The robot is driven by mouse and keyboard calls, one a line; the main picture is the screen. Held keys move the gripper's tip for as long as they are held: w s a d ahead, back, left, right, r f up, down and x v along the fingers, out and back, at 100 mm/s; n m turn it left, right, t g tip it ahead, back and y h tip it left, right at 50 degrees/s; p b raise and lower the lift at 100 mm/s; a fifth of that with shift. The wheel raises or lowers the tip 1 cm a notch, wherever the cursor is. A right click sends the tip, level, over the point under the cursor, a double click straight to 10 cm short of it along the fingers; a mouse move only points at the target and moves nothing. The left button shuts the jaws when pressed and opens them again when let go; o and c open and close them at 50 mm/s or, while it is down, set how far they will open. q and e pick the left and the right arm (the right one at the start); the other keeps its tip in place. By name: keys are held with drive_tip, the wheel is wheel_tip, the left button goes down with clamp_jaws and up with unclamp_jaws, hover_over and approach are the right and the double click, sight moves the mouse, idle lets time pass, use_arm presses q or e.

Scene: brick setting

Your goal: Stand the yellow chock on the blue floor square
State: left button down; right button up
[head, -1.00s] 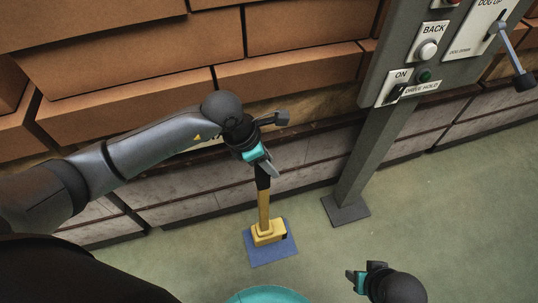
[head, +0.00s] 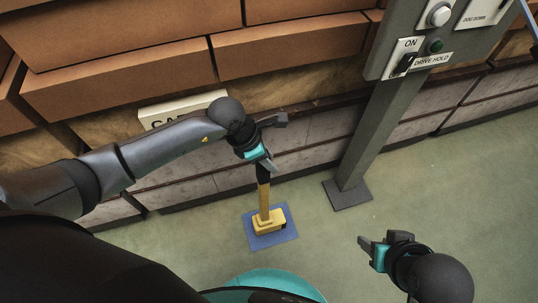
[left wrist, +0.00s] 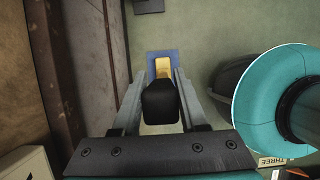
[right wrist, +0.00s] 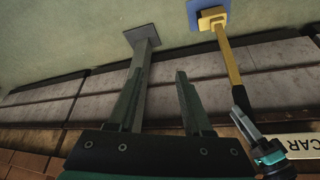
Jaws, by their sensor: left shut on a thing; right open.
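The yellow chock (head: 267,222) has a block-like foot, a long yellow handle and a black grip on top. It is upright, with its foot over the blue floor square (head: 286,238); I cannot tell whether the foot touches the floor. My left gripper (head: 265,162) is shut on the black grip. In the left wrist view the grip is between the fingers (left wrist: 161,108), with the yellow foot (left wrist: 163,67) over the blue square beyond. My right gripper (head: 374,252) is open and empty, to the right of the chock. The right wrist view also shows the chock (right wrist: 230,62).
A grey post (head: 368,140) with a control panel (head: 425,45) stands on the floor right of the square. A wall of brown blocks and grey panels (head: 310,145) runs behind. Green floor (head: 330,240) is clear between the square and my right gripper.

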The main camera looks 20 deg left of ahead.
use_arm(q)
drive_tip(key=shift+w+f, duration=0.15)
drive_tip(key=shift+f, duration=0.2)
use_arm(e)
drive_tip(key=shift+w+a+r, duration=0.1)
drive_tip(key=shift+a+r, duration=0.05)
drive_tip(key=shift+r, duration=0.25)
use_arm(q)
drive_tip(key=shift+f, duration=0.1)
use_arm(e)
drive_tip(key=shift+w+a+f+t, duration=0.1)
drive_tip(key=shift+w+a+t, duration=0.05)
drive_tip(key=shift+t, duration=0.15)
use_arm(q)
drive_tip(key=shift+c, duration=2.2)
unclamp_jaws()
drive_tip(key=shift+s+f, duration=0.2)
drive_tip(key=shift+r, duration=0.2)
drive_tip(key=p+v, duration=0.5)
drive_tip(key=v, duration=0.7)
drive_tip(key=shift+p, duration=0.3)
use_arm(e)
drive_tip(key=s+d+f+g, duration=0.1)
drive_tip(key=s+f+g, duration=0.1)
drive_tip(key=f, duration=0.9)
drive_tip(key=shift+s+d+g+h, duration=0.2)
drive_tip(key=shift+s+g+h, duration=0.1)
drive_tip(key=shift+s+g, duration=0.15)
